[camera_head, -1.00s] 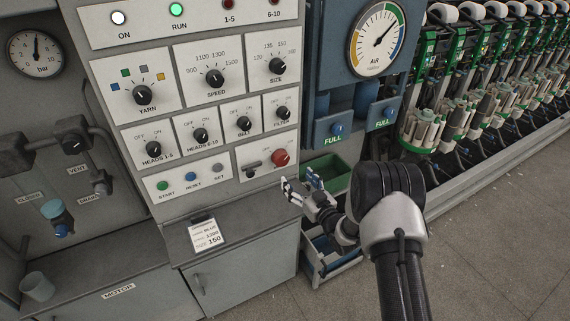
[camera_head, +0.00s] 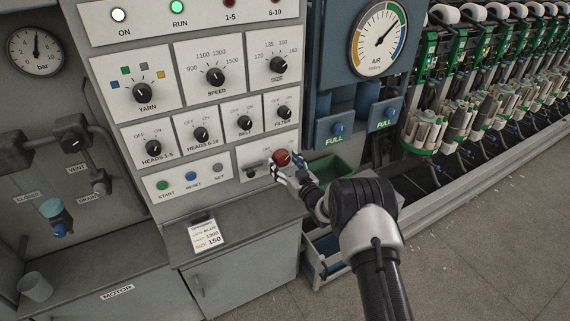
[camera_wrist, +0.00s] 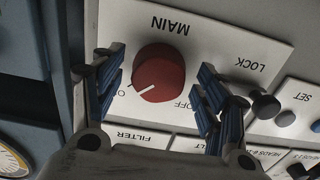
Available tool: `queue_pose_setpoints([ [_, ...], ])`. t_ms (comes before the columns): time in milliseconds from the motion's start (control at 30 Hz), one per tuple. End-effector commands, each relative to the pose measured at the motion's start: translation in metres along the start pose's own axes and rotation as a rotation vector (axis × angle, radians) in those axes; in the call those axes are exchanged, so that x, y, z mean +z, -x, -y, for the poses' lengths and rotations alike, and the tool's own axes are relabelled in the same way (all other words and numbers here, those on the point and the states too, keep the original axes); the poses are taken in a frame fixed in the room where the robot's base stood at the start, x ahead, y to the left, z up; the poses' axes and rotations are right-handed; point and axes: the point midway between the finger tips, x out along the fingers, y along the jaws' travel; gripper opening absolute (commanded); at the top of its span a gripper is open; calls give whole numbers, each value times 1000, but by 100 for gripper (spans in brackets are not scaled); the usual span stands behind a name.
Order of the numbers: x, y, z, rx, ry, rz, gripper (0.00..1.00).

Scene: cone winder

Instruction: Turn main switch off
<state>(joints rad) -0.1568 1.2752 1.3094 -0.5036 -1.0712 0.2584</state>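The main switch is a red round knob (camera_wrist: 160,75) on a white plate marked MAIN, seen upside down in the wrist view. Its white pointer line lies toward the ON side; the OFF mark is on the other side. In the head view the red knob (camera_head: 282,157) sits at the panel's lower right. My gripper (camera_head: 284,172) is at the knob and hides part of it. In the wrist view my gripper (camera_wrist: 160,82) is open, with one blue-padded finger on each side of the knob and gaps between pads and knob.
A black LOCK knob (camera_wrist: 265,106) is beside the right finger in the wrist view. The FILTER knob (camera_head: 284,112) is above the switch plate. A green bin (camera_head: 328,170) stands right of the panel. The RUN lamp (camera_head: 177,7) glows green.

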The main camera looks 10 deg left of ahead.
Motion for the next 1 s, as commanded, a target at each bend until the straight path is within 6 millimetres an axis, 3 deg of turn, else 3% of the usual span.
queue_pose_setpoints([
  [600, 0, 0, 0, -1, 1, 0, 24],
  [1000, 2, 0, 0, -1, 79, -1, 23],
])
